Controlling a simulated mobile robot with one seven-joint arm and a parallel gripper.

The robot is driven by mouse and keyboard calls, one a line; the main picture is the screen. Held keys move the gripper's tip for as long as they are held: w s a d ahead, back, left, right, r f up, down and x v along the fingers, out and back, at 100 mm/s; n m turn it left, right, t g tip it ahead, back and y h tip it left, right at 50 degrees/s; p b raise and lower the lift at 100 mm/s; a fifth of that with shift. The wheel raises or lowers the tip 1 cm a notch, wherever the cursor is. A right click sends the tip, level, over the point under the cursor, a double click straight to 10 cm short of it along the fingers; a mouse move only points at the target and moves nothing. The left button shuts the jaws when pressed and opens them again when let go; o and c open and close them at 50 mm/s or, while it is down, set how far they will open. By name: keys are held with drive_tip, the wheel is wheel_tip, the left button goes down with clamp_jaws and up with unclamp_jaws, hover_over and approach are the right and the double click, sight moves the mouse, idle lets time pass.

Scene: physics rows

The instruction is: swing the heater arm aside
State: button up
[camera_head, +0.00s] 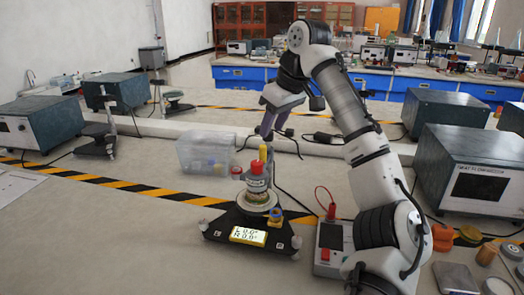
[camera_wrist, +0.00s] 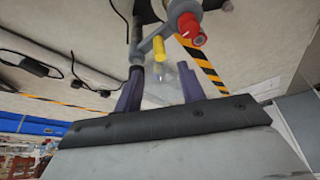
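The apparatus stands on a black three-footed base (camera_head: 228,222) with a lit display on the bench. It carries a red-labelled round body (camera_head: 257,180) with a red top. A yellow upright handle (camera_head: 263,152), apparently on the heater arm, rises just behind it. In the wrist view the yellow handle (camera_wrist: 160,48) sits beyond my fingertips, within the gap between them as seen. A red knob (camera_wrist: 190,28) and a grey post are near it. My gripper (camera_head: 272,130) is above and behind the handle, its purple fingers (camera_wrist: 160,70) spread apart and empty.
A clear bin (camera_head: 205,152) stands left of the apparatus. A grey-and-red meter box (camera_head: 330,245) stands to its right, near my arm. Large dark-topped instruments (camera_head: 462,172) fill the right side. Cables lie behind.

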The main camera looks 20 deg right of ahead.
sight(264, 146)
drive_tip(key=x, duration=0.8)
drive_tip(key=shift+w+f, duration=0.2)
drive_tip(key=shift+f, duration=0.15)
clamp_jaws()
drive_tip(key=shift+a, duration=0.1)
